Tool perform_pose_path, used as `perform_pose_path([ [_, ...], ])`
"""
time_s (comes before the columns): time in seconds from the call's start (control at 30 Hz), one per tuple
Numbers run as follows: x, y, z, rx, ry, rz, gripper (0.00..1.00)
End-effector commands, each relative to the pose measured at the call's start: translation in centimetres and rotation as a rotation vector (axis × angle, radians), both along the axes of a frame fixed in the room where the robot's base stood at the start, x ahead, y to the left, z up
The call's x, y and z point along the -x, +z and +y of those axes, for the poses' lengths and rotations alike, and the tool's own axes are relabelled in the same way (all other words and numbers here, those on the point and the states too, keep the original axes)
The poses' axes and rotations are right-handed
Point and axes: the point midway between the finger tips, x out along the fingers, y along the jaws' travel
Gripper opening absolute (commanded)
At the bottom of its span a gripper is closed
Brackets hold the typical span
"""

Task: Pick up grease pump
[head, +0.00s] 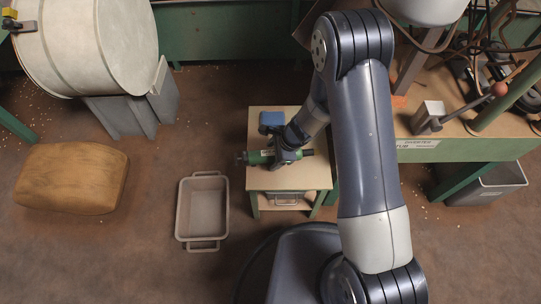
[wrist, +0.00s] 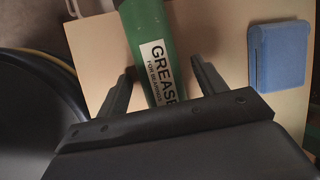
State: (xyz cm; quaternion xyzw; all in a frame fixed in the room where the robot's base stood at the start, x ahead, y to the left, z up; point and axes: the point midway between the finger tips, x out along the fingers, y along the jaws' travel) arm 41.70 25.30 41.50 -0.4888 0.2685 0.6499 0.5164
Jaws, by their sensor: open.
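The grease pump (head: 257,158) is a green cylinder with dark ends, lying on its side across a small wooden table. In the wrist view the green body of the pump (wrist: 142,30) carries a white label reading "GREASE". My gripper (head: 283,155) is over the pump's middle. In the wrist view my gripper (wrist: 162,66) is open, with one finger on each side of the pump and gaps visible between.
The small table (head: 313,178) also holds a blue box (head: 271,119), seen right of the fingers in the wrist view (wrist: 279,56). A grey bin (head: 181,213) stands on the floor to the left. A brown sack (head: 70,178) lies farther left. A workbench (head: 440,146) is at right.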

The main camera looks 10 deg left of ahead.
Motion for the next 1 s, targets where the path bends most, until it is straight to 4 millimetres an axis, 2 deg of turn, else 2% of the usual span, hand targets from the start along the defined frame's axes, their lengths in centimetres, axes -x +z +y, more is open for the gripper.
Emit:
perform_pose_path([
  [0.23,0.01,-0.22,0.00,0.000,0.000,0.000,0.66],
  [1.0,0.05,-0.23,-0.02,0.000,0.000,0.001,0.03],
])
